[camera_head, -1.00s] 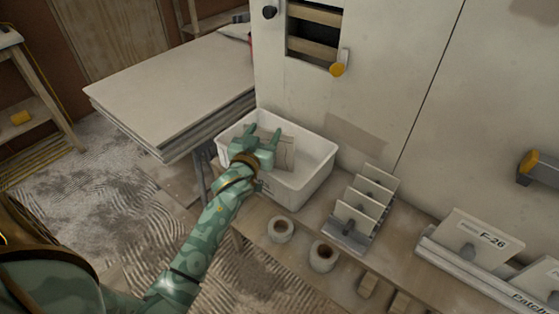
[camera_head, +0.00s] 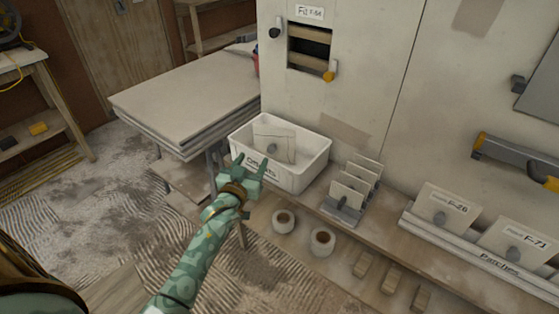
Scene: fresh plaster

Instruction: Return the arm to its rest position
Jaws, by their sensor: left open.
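My left arm comes in from the lower left, green and patterned. Its gripper (camera_head: 251,164) is open and empty, with its two fingers pointing up and apart, in front of the white bin (camera_head: 303,179). The bin stands on the low wooden bench and holds a pale panel with a grey knob (camera_head: 272,147). The gripper overlaps the bin's front left in the picture; I cannot tell whether they touch. My right gripper is not in view.
A stack of boards (camera_head: 190,100) stands left of the bin. Labelled patches stand in a holder (camera_head: 470,244) at right. The floor at lower left is clear.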

